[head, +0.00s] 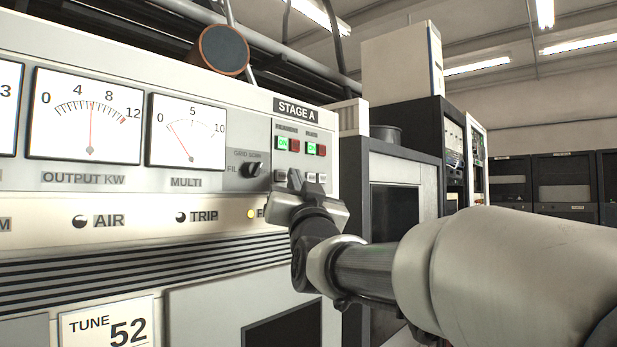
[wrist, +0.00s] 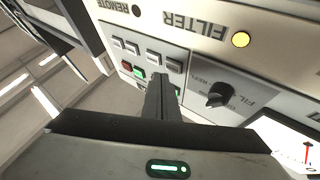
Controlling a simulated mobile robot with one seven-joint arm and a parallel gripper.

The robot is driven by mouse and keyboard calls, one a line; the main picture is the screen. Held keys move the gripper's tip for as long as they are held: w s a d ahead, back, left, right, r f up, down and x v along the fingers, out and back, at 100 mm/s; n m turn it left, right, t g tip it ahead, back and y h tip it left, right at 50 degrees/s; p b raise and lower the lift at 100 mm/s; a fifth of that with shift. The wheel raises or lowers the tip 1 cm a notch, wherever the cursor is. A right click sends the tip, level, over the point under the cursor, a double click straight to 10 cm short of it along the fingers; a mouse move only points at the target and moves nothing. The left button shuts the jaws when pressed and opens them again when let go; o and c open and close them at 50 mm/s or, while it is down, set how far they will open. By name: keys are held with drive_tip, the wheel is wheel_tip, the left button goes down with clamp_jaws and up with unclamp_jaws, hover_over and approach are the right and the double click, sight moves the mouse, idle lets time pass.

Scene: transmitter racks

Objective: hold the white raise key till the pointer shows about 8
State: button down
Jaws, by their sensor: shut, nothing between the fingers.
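The output kW meter (head: 86,115) is at the left in the head view, with its red pointer (head: 91,128) near upright, midway between 4 and 8, about 6. Small white keys (head: 311,177) sit in a row under the green and red keys on the Stage A panel. The row also shows in the wrist view (wrist: 152,57), upside down; I cannot read which is raise. My gripper (head: 294,176) is shut and empty, its tips in front of this row and hiding part of it. The tips also show in the wrist view (wrist: 158,78). I cannot tell whether they touch a key.
Green and red keys (head: 288,144) lie just above the white ones. A black rotary knob (head: 254,170) is left of the keys, beside the multi meter (head: 187,131). A lit yellow filter lamp (wrist: 240,40) is below the keys.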

idle(0.3)
drive_tip(key=shift+w+a, duration=0.25)
drive_tip(key=shift+a, duration=0.1)
drive_tip(key=shift+w+a+b, duration=0.25)
drive_tip(key=shift+a+b, duration=0.05)
drive_tip(key=shift+a, duration=0.05)
idle(2.0)
drive_tip(key=shift+s+d+f, duration=0.1)
drive_tip(key=shift+d, duration=0.05)
idle(1.7)
drive_tip(key=shift+s+d+b, duration=0.4)
drive_tip(key=shift+d+b, duration=0.1)
drive_tip(key=shift+b, duration=0.3)
drive_tip(key=s+d+b, duration=0.1)
drive_tip(key=d+b, duration=0.1)
drive_tip(key=s+d+b, duration=0.2)
